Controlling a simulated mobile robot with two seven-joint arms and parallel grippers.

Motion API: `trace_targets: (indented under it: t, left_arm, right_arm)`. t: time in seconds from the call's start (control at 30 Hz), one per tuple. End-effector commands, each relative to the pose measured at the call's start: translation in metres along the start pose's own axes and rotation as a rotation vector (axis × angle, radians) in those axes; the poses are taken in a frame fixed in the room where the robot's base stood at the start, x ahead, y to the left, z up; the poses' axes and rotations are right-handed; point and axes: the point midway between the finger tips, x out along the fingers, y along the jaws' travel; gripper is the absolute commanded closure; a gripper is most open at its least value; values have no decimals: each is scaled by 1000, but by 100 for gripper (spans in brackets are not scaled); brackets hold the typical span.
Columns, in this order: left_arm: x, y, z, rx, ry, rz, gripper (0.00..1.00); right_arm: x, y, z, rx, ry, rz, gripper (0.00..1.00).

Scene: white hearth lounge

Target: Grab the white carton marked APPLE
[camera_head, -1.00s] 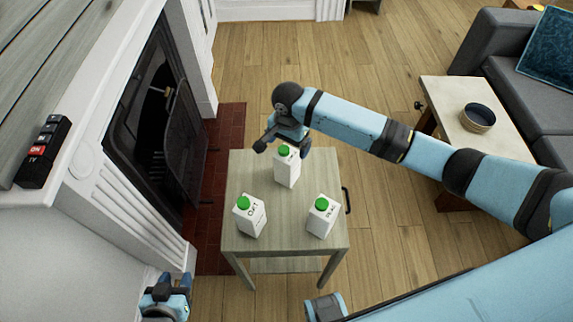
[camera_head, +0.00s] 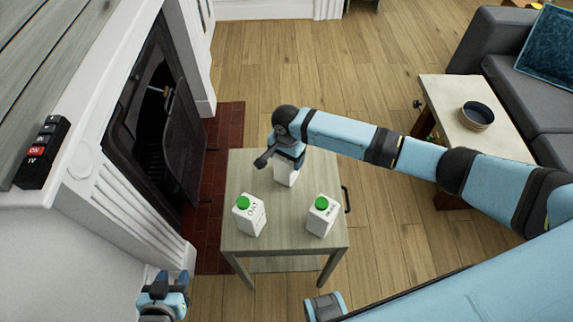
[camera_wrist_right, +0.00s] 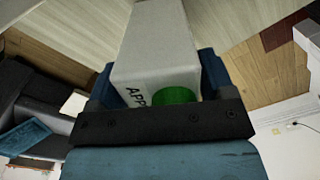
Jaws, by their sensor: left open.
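The white carton marked APPLE (camera_wrist_right: 155,45) has a green cap and stands at the back of the small side table; in the head view its lower part (camera_head: 286,177) shows beneath my right gripper (camera_head: 281,161). In the right wrist view the carton is between the two blue fingers of my right gripper (camera_wrist_right: 158,82), one close along each side. I cannot tell whether they press on it. The cap and part of the lettering show near the palm. My left gripper (camera_head: 168,284) is open and empty at the lower left, away from the table.
Two more white cartons with green caps stand on the side table (camera_head: 285,235), one front left (camera_head: 250,218) and one front right (camera_head: 322,217). The fireplace (camera_head: 165,130) is to the left. Another table with a bowl (camera_head: 477,115) and a grey sofa (camera_head: 510,75) are right.

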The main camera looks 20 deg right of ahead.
Motion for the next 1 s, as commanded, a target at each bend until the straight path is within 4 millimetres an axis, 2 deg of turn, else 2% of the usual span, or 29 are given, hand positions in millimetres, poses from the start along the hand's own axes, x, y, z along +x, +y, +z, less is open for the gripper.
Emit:
trace_targets:
  t: [0.03,0.2,0.47,0.67,0.87,1.0]
  left_arm:
    - [0,0,0,0,0,0,57]
    - [0,0,0,0,0,0,57]
    - [0,0,0,0,0,1,57]
    - [0,1,0,0,-2,1,57]
    - [-1,1,0,0,-3,1,57]
    - [-1,1,0,0,-3,1,57]
  right_arm:
    - [0,0,0,0,0,0,36]
    - [0,0,0,0,0,0,75]
    - [-2,-1,0,0,0,-2,75]
    - [-15,-1,0,-1,0,-4,75]
    - [-52,-1,0,-1,0,-5,75]
    - [-92,-1,0,0,2,-7,75]
